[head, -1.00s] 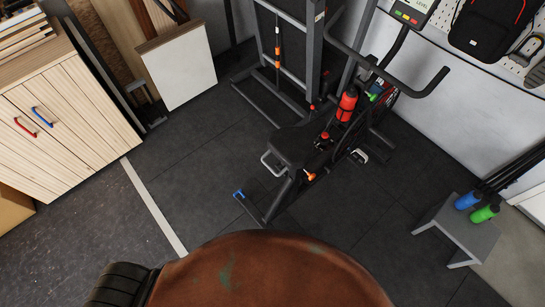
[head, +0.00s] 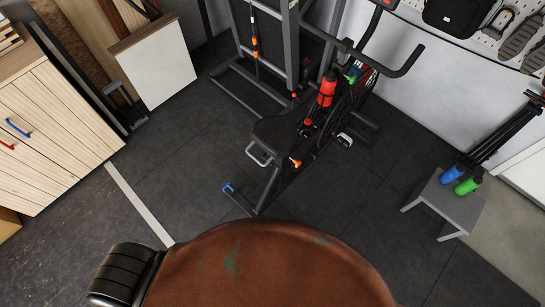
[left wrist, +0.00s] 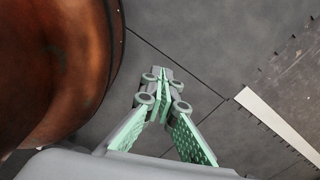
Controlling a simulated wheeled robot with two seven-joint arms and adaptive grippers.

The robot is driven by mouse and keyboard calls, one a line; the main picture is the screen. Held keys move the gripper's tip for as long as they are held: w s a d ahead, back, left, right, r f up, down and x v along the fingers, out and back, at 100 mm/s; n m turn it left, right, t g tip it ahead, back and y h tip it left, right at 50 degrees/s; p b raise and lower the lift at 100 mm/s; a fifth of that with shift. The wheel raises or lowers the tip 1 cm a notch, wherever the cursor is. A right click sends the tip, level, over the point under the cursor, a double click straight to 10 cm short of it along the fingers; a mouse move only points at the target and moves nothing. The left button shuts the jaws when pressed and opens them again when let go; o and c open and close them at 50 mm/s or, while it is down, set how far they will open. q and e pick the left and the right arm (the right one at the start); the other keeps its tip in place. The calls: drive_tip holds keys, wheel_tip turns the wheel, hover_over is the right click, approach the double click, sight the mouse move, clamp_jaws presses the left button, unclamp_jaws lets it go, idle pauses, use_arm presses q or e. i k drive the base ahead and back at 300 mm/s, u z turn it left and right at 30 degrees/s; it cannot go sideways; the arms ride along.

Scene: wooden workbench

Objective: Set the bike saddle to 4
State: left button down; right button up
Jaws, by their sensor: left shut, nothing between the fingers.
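The exercise bike stands on the dark floor in the upper middle of the head view. Its black saddle (head: 276,137) faces me, with a light metal loop handle (head: 259,154) at its rear. An orange knob (head: 295,162) sits below the saddle on the frame. Any number scale on the seat post is too small to read. My left gripper (left wrist: 163,76) shows in the left wrist view, fingers together and empty, above bare floor. Neither gripper shows in the head view.
A red bottle (head: 327,88) is on the bike frame. A rack (head: 292,50) stands close behind the bike. The floor between cabinet and bike is clear.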

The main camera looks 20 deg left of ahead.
sight(276, 135)
drive_tip(key=z, duration=0.75)
drive_tip(key=k, duration=0.85)
drive_tip(key=u, duration=1)
drive_tip(key=i, duration=0.5)
